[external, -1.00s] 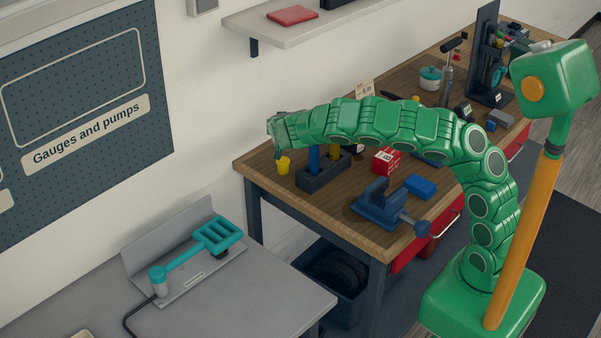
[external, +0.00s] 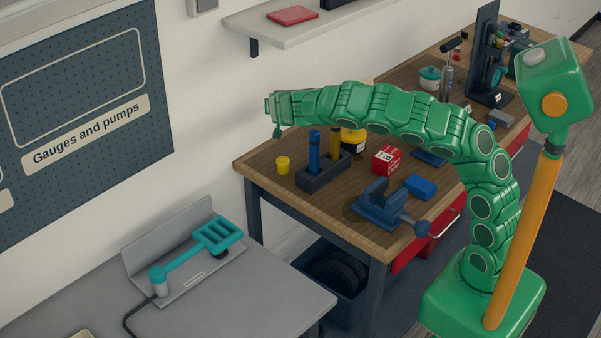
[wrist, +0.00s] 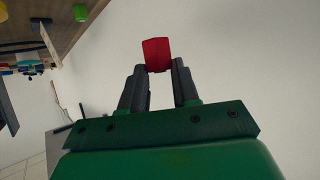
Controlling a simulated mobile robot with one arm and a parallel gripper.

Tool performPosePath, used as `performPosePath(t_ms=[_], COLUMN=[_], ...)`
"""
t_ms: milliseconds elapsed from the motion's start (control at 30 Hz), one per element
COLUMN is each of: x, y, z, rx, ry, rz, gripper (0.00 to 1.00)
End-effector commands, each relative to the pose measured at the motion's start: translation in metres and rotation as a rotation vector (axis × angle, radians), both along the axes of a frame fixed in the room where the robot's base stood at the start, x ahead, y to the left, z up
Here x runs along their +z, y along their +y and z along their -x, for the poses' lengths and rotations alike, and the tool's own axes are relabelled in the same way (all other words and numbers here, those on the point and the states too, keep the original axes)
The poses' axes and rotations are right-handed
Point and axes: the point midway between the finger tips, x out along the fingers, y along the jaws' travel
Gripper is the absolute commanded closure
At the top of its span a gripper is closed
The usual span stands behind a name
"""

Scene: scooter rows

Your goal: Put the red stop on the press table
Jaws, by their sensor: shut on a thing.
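The red stop (wrist: 157,54) is a small red block in the wrist view. It sits between the fingertips of my gripper (wrist: 158,72), which is shut on it. In the external view my gripper (external: 272,106) is raised above the near left end of the workbench, close to the wall. The stop cannot be made out there. A tall black press (external: 487,70) with a teal wheel stands far back on the bench, well to the right of my gripper.
The wooden bench (external: 262,168) holds a yellow cup (external: 283,165), a dark holder (external: 322,175) with blue and yellow tools, a red box (external: 387,160), a blue vise (external: 380,208) and a blue block (external: 421,186). A shelf (external: 290,33) juts from the wall above.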

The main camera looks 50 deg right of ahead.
Motion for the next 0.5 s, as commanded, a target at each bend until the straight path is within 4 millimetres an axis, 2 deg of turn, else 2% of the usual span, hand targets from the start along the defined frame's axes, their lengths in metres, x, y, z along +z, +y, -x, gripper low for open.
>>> performPosePath(t_ms=[267, 500], x=[0.009, 0.015], y=[0.018, 0.048], z=[-0.009, -0.014], rx=[0.157, 0.382], ry=[0.001, 0.002], rz=[-0.001, -0.001], gripper=[0.98, 0.98])
